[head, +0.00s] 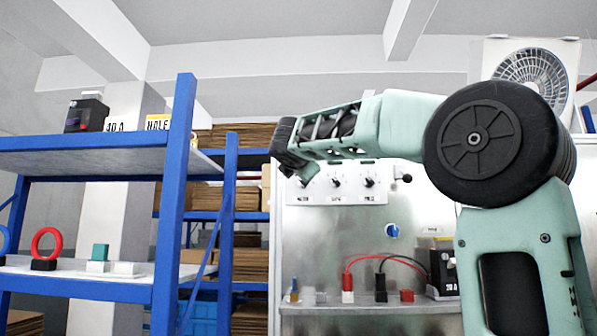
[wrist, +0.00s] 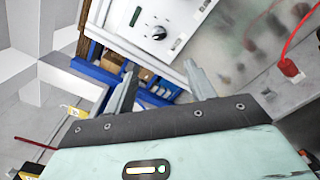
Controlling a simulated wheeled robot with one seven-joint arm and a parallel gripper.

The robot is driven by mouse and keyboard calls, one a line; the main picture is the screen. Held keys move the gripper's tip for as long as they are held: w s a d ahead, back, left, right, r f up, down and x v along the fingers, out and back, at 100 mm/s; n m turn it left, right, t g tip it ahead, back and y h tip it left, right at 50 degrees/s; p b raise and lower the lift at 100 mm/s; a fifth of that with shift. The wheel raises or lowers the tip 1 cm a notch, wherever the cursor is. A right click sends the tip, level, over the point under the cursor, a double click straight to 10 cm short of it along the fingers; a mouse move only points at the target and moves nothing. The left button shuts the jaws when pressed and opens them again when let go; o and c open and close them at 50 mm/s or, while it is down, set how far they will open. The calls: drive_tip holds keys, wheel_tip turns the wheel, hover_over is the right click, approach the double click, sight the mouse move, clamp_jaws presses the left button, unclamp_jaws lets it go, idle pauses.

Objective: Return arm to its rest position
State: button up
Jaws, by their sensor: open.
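My arm (head: 405,122) reaches across the head view from the right, bent at a large dark joint, and is raised in front of the test bench. My gripper (head: 296,170) is at its left end, tilted downward beside the top left of the dial panel (head: 335,184). In the wrist view my gripper (wrist: 160,82) shows two grey fingers spread apart with nothing between them. The dial panel, with a black knob (wrist: 159,33), lies beyond the fingertips. The head view hides part of the fingers behind the gripper body.
A blue shelf rack (head: 175,200) stands left, holding a black breaker (head: 86,114), a red ring (head: 47,243) and a teal block (head: 100,252). The bench shelf (head: 380,306) holds red and black leads and a 20 A breaker (head: 443,270). A fan (head: 532,72) is behind my arm.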

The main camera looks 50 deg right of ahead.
idle(0.4)
drive_tip(key=w+a+f+y, duration=0.2)
drive_tip(key=a+f+y, duration=0.1)
drive_tip(key=a+f, duration=0.35)
drive_tip(key=w+a+f+y, duration=0.3)
drive_tip(key=a+f, duration=0.3)
drive_tip(key=f, duration=0.2)
drive_tip(key=s+a+f+m+g+y, duration=0.1)
drive_tip(key=s+a+f+g+y, duration=0.15)
drive_tip(key=a+f, duration=0.6)
drive_tip(key=s+a+f+m+g+y, duration=0.1)
drive_tip(key=s+a+f+m+y, duration=0.15)
drive_tip(key=a+f, duration=0.55)
drive_tip(key=s+a+f+m+g+y, duration=0.25)
drive_tip(key=s+a+f, duration=0.55)
drive_tip(key=s+f, duration=0.4)
drive_tip(key=s+a+f+m+g, duration=0.1)
drive_tip(key=s+a+f+g, duration=0.1)
drive_tip(key=s+f, duration=0.3)
drive_tip(key=s+a+f+m+g, duration=0.2)
drive_tip(key=s+f, duration=0.4)
drive_tip(key=s, duration=0.5)
drive_tip(key=shift+s+f+g+y, duration=0.2)
drive_tip(key=shift+g+y, duration=0.25)
drive_tip(key=shift+g, duration=0.35)
